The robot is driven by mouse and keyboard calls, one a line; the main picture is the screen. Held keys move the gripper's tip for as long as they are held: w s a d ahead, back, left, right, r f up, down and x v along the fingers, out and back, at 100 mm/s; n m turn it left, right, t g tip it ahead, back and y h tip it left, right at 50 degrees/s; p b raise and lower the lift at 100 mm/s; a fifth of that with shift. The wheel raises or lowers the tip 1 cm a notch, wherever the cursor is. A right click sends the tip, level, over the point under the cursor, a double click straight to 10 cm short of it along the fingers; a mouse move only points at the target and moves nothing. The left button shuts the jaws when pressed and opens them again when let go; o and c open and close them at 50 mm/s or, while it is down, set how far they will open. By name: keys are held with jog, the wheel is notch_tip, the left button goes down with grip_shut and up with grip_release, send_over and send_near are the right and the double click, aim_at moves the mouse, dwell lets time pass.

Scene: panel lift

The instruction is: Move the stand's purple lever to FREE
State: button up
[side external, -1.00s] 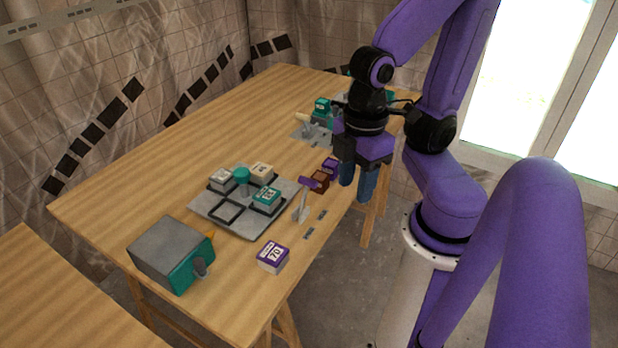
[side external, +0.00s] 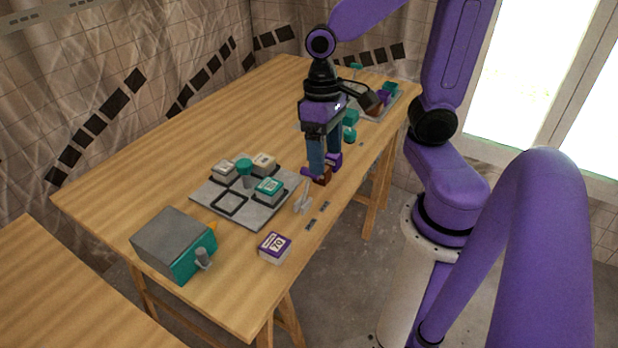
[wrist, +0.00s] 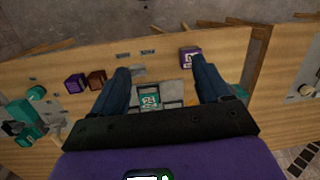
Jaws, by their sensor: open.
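The purple lever (side external: 308,173) stands at the right edge of the grey stand plate (side external: 207,197), its pale post rising from the table. Two small grey tags (side external: 311,222) lie beside its foot; their lettering is too small to read. The lever is not clearly made out there.
The plate carries a teal block (side external: 268,190), white and beige blocks and a teal knob (side external: 244,167). A brown block (side external: 322,179) and purple block (side external: 334,160) stand near my fingers. A purple "70" block (side external: 275,247) and grey-teal box (side external: 172,240) sit in front. The table's left side is clear.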

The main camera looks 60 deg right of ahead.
jog(key=w+d+m+y, duration=0.2)
jog(key=w+d+m, duration=0.4)
jog(key=m, duration=0.3)
jog(key=m+t+y, duration=0.1)
jog(key=m, duration=0.9)
send_near(309, 177)
jog(key=x, duration=1)
jog(key=shift+w+d+f, duration=0.1)
jog(key=shift+d+f, duration=0.1)
jog(key=shift+f, duration=0.15)
